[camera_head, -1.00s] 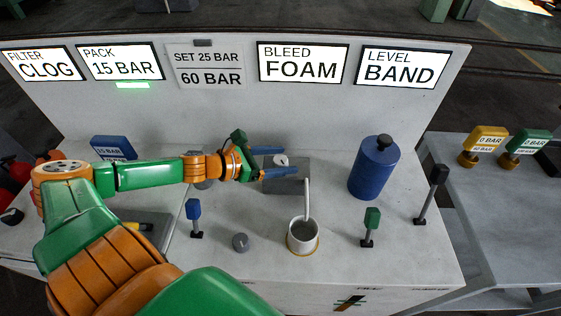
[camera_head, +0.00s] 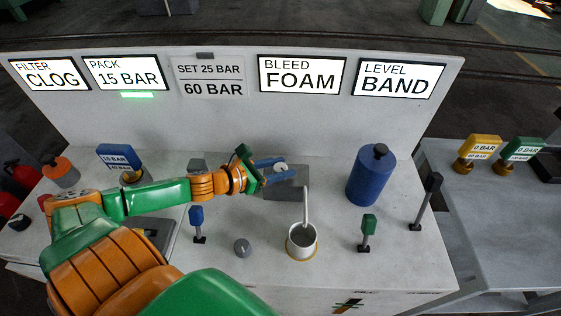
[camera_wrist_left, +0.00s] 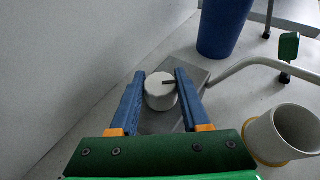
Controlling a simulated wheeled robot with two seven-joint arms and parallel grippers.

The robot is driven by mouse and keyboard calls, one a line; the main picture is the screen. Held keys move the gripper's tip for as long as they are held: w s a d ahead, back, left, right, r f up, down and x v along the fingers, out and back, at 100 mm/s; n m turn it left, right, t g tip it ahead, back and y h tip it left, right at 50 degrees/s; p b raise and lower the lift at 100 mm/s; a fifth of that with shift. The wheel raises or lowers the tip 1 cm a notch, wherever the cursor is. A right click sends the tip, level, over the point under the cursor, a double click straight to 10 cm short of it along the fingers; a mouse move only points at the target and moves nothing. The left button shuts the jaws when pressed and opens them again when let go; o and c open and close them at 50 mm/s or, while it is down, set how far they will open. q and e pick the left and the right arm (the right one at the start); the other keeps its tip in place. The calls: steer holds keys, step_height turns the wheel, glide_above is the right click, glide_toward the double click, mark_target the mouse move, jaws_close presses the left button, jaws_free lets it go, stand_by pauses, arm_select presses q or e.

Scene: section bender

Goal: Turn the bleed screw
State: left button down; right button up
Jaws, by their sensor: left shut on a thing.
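The bleed screw is a short pale round knob with a dark slot mark (camera_wrist_left: 161,92), on top of a grey block (camera_head: 286,189). It also shows in the head view (camera_head: 280,168). My left gripper (camera_head: 279,168) reaches in from the left with its blue fingers on either side of the knob. In the left wrist view the left gripper (camera_wrist_left: 162,88) is shut on the knob, its fingers along both sides. A bent pale pipe (camera_head: 306,205) runs from the block to a white cup (camera_head: 301,243). My right gripper is not in view.
A blue canister (camera_head: 372,178) stands right of the block. A blue switch (camera_head: 197,217), a grey knob (camera_head: 242,247), a green switch (camera_head: 368,226) and a dark lever (camera_head: 429,194) stand around the bench front. Panel signs (camera_head: 301,76) line the back wall; one reads BLEED FOAM.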

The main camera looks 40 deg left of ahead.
arm_select(q)
steer(key=n+y+p, duration=0.2)
steer(key=y+p, duration=0.1)
steer(key=shift+r+n+t, duration=0.3)
steer(key=shift+n+t, duration=0.1)
steer(key=shift+n+y, duration=0.5)
steer(key=n+y+p, duration=0.2)
steer(key=n+y, duration=0.1)
steer(key=y, duration=0.1)
steer(key=shift+d+f+n, duration=0.1)
steer(key=shift+f+n, duration=0.05)
steer(key=shift+n, duration=0.15)
steer(key=n+g+y, duration=0.2)
steer(key=n+y, duration=0.1)
steer(key=y, duration=0.1)
steer(key=shift+f+n+p, duration=0.1)
steer(key=shift+n+p, duration=0.2)
steer(key=shift+p, duration=0.1)
steer(key=shift+n+g+y, duration=0.7)
steer(key=shift+n+y, duration=0.2)
steer(key=shift+f+n+g+y+b, duration=0.1)
steer(key=shift+n+g+y+b, duration=0.25)
steer(key=shift+n+g+y, duration=0.4)
steer(key=shift+n+g+y+b, duration=1)
steer(key=shift+n+g+y, duration=0.05)
steer(key=shift+n+g, duration=0.8)
